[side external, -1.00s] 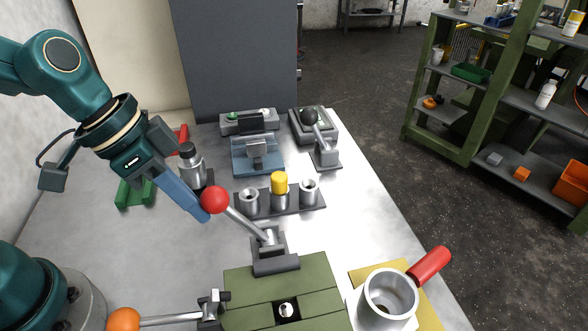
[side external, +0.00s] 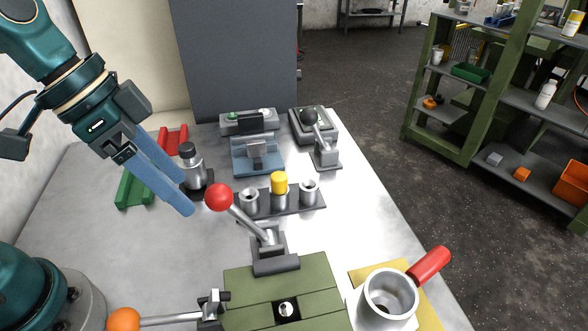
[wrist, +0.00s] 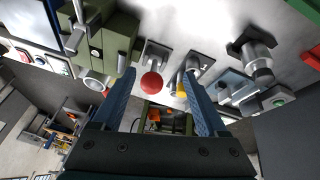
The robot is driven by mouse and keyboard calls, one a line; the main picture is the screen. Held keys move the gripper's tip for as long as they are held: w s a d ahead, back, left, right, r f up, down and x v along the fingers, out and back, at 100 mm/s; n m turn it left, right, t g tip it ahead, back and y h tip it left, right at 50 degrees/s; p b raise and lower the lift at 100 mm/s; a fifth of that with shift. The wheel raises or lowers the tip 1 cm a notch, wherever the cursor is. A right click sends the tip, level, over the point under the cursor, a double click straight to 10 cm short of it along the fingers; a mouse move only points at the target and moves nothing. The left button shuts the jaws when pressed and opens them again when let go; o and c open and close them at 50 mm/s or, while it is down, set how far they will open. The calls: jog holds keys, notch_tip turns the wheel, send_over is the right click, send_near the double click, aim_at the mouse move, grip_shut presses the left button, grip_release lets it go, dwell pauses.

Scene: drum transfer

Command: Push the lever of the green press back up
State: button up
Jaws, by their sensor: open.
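The green press (side external: 240,285) stands at the front of the bench. A lever with a red ball knob (side external: 219,197) rises from a dark bracket (side external: 272,255) at its back edge and leans up to the left. Another lever with an orange knob (side external: 123,320) lies nearly level at the press's left. My gripper (side external: 188,200) is open and empty, left of the red knob and apart from it in the side view. In the wrist view, the red knob (wrist: 151,84) shows between the two blue fingers (wrist: 159,74), and the green press (wrist: 118,38) is at the upper left.
Behind the lever is a rack (side external: 313,205) with a yellow cylinder (side external: 279,182). A metal cylinder with a black cap (side external: 192,168) and a green channel block (side external: 133,190) are near the fingers. A metal cup with a red handle (side external: 390,295) stands at the right.

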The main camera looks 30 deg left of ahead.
jog(key=shift+s+a+r, duration=0.1)
jog(key=shift+r, duration=0.15)
jog(key=c, duration=0.4)
jog(key=shift+s+r, duration=0.1)
jog(key=shift+r, duration=0.1)
jog(key=c, duration=0.6)
jog(key=shift+m, duration=0.3)
jog(key=w+r, duration=0.1)
jog(key=r, duration=0.2)
jog(key=w+d+r, duration=0.1)
jog(key=w+r, duration=0.1)
jog(key=r, duration=0.2)
jog(key=w+d+r, duration=0.1)
jog(key=w+r, duration=0.1)
jog(key=r, duration=0.2)
jog(key=shift+d, duration=0.2)
grip_shut()
jog(key=shift+w+d+f, duration=0.1)
jog(key=shift+d+f, duration=0.25)
jog(key=shift+f, duration=1.55)
jog(key=shift+w+d+f, duration=0.1)
jog(key=shift+d+f, duration=0.25)
jog(key=shift+f, duration=1.55)
jog(key=shift+d+f, duration=0.35)
jog(key=shift+f, duration=1.55)
